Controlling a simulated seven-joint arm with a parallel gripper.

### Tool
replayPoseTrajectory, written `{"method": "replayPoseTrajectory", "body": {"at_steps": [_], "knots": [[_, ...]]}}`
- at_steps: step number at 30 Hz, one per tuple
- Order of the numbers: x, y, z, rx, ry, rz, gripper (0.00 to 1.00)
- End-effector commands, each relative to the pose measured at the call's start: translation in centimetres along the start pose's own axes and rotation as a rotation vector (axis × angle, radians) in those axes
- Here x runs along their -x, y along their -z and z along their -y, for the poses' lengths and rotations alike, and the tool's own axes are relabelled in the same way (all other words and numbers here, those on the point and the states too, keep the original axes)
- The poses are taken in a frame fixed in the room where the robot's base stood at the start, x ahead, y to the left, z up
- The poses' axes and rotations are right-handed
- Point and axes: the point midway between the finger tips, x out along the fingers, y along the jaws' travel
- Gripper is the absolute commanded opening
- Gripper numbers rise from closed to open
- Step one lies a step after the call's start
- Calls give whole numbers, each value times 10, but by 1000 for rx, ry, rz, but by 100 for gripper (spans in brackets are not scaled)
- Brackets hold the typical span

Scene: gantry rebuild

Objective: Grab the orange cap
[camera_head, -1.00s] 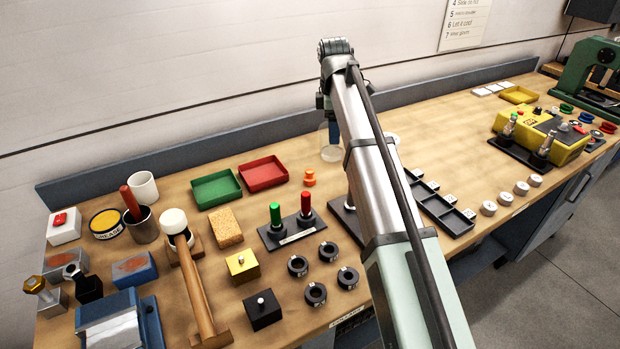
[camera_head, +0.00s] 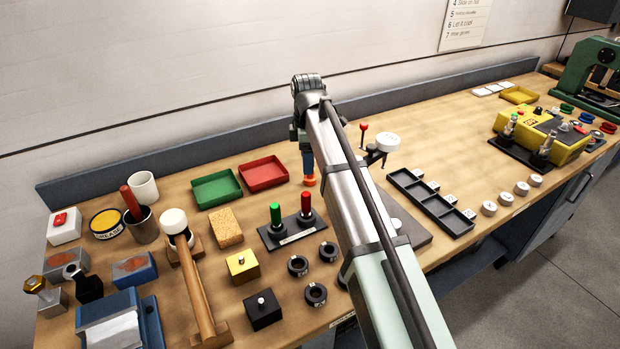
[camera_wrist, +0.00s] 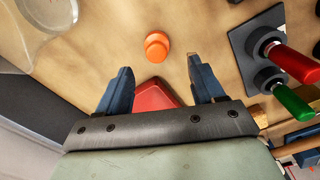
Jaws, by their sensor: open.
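The orange cap (camera_wrist: 157,46) sits on the wooden bench in the wrist view, just beyond the fingertips and roughly centred between them. In the head view the orange cap (camera_head: 310,181) shows beside the lower end of my gripper (camera_head: 307,160). In the wrist view my gripper (camera_wrist: 160,75) has its two blue fingers apart, with nothing between them but the bench and part of the red tray beyond. The cap is not touched by either finger in the wrist view.
The red tray (camera_head: 263,173) and the green tray (camera_head: 216,188) lie left of the cap. A black stand (camera_head: 292,233) with a green and a red handle stands in front. In the wrist view, a clear glass vessel (camera_wrist: 45,15) is at upper left.

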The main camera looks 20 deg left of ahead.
Motion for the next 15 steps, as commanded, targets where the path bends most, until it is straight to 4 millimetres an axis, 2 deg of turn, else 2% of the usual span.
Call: {"method": "replayPoseTrajectory", "body": {"at_steps": [7, 15], "knots": [[-10, -2, -1, 0, 0, 0, 68], [-44, -5, -3, -1, 1, 0, 68]]}}
